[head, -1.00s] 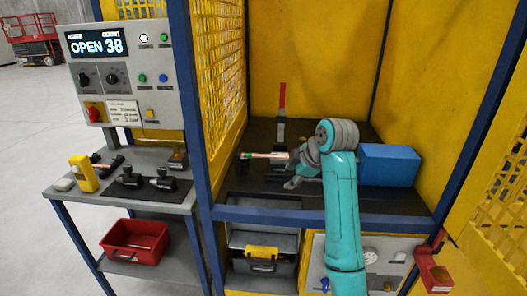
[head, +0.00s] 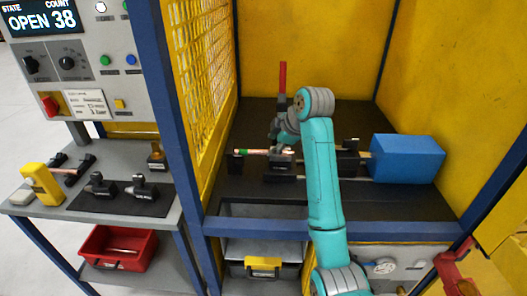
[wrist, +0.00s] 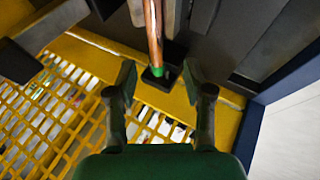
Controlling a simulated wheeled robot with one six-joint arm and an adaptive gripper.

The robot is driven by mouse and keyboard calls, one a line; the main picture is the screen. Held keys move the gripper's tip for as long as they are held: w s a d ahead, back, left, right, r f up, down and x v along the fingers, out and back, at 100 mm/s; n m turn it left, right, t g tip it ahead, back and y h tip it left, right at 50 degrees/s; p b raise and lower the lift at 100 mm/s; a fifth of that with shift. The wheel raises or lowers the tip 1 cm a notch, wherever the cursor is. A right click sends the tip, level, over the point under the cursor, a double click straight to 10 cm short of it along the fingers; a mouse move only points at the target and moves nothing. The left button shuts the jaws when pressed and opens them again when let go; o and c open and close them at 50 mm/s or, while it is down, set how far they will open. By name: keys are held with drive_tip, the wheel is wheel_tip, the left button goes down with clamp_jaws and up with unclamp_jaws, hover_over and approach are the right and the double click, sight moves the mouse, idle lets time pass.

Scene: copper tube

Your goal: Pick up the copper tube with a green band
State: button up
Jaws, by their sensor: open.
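The copper tube (head: 251,152) lies roughly level across dark fixtures inside the yellow cell, with its green band near the left end. In the wrist view the copper tube (wrist: 153,28) comes in from the top, and its green-banded end meets a small black block (wrist: 161,75). My gripper (wrist: 158,82) is open there, with one finger on each side of the line of the tube and nothing held. In the head view my gripper (head: 279,132) is over the right part of the tube and hides some of it; the height gap is hard to judge.
A blue box (head: 407,158) stands on the right of the dark worktop. A red-tipped upright post (head: 283,78) stands behind my gripper. Yellow mesh (head: 195,85) closes the left side. A side bench with black fittings (head: 140,192) and a red bin (head: 118,248) is outside.

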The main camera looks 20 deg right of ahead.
sight(264, 151)
drive_tip(key=shift+w+r+x, duration=0.1)
drive_tip(key=shift+w+x, duration=0.05)
drive_tip(key=shift+x, duration=1.65)
drive_tip(key=shift+w+r+x, duration=0.1)
drive_tip(key=shift+w+x, duration=0.05)
drive_tip(key=shift+x, duration=1.65)
clamp_jaws()
